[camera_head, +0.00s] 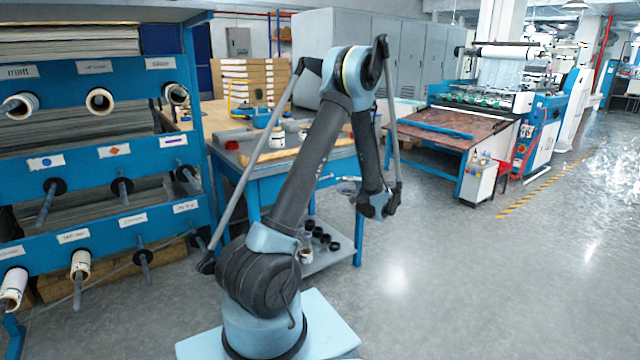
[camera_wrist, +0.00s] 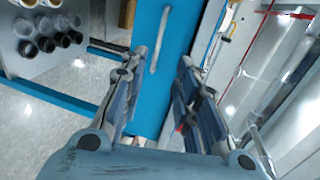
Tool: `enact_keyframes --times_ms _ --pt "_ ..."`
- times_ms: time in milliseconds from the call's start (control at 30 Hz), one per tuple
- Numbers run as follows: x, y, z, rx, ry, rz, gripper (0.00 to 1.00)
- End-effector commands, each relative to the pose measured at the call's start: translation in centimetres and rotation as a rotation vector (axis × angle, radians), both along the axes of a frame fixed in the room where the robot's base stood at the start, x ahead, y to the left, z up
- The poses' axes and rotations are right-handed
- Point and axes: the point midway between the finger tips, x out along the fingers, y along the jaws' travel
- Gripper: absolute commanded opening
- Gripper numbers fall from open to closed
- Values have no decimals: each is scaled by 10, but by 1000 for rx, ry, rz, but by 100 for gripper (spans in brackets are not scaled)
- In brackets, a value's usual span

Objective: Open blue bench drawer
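The blue bench (camera_head: 253,187) stands behind my arm in the head view, and my arm hides part of its front. A blue drawer front (camera_wrist: 176,62) with a slim grey bar handle (camera_wrist: 160,40) shows in the wrist view. The handle lies ahead of my gripper, between the lines of its two fingers. My gripper (camera_wrist: 163,60) is open with nothing between the fingers, and no contact with the handle shows. In the head view my gripper (camera_head: 375,206) hangs at the bench's right front. The drawer looks shut.
A blue roll rack (camera_head: 100,140) fills the left side, with rods sticking out. A lower shelf (camera_head: 330,262) of the bench holds several dark rolls. A laminating machine (camera_head: 490,130) stands at the back right. The floor (camera_head: 470,280) at right is clear.

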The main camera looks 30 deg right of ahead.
Motion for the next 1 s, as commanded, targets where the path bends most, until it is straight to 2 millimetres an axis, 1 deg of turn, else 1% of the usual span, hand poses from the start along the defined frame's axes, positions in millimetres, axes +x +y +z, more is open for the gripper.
enact_keyframes --times_ms 133,267,800,1000 --pt "7 -2 -3 2 -4 -3 29" --pt "25 1 -6 1 -3 0 29" --pt "118 8 -26 0 -2 -1 29" --pt "148 11 -32 1 -2 -1 29"
